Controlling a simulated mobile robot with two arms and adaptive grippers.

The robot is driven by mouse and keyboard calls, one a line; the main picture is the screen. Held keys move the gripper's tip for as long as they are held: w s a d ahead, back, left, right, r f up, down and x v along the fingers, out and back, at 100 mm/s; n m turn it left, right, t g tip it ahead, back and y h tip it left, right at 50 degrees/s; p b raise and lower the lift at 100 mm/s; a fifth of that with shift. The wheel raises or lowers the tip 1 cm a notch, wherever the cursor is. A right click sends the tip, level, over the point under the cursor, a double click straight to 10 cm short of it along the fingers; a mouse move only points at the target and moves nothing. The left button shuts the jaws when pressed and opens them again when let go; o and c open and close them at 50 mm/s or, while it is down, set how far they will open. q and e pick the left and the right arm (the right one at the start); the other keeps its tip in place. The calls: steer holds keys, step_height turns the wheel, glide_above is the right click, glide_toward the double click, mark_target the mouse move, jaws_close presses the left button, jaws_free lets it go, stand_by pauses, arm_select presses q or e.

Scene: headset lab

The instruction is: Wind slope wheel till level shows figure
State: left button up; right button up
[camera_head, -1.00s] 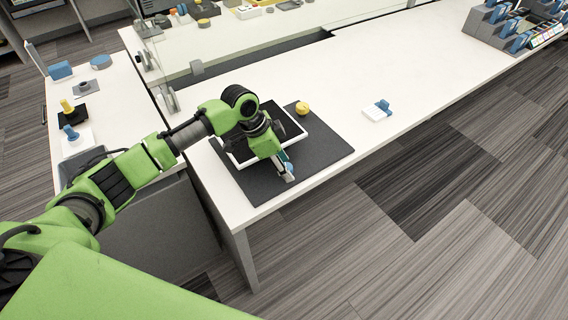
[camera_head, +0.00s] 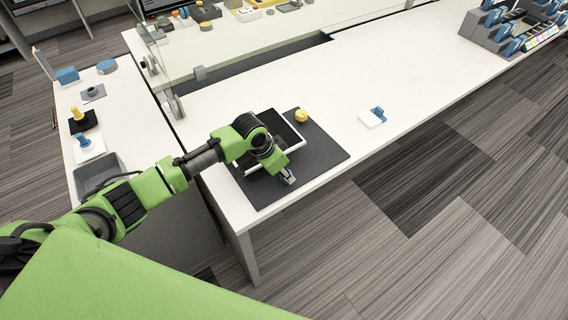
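A flat white-edged device with a black top (camera_head: 291,131) lies on a dark mat (camera_head: 325,150) at the near end of the long white counter. A round yellow knob-like piece (camera_head: 302,115) is at its far right corner. I cannot tell which part is the slope wheel, and no level figure can be read. My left arm reaches across the device and hides much of it. My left gripper (camera_head: 287,178) points down at the device's near side, over the mat. Its fingers are too small to tell whether they hold anything. My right gripper is out of view.
A white block with a blue piece (camera_head: 373,117) sits on the counter to the right. A side table at left bears a grey bin (camera_head: 98,172) and several blue and yellow pieces. A clear panel stands behind. The counter's middle is clear.

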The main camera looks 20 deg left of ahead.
arm_select(q)
steer(key=shift+r+n+p, duration=0.1)
steer(key=shift+n+p, duration=0.25)
steer(key=shift+n, duration=0.05)
steer(key=shift+w, duration=0.1)
steer(key=o, duration=1.1)
steer(key=v, duration=1.2)
steer(key=shift+d, duration=0.2)
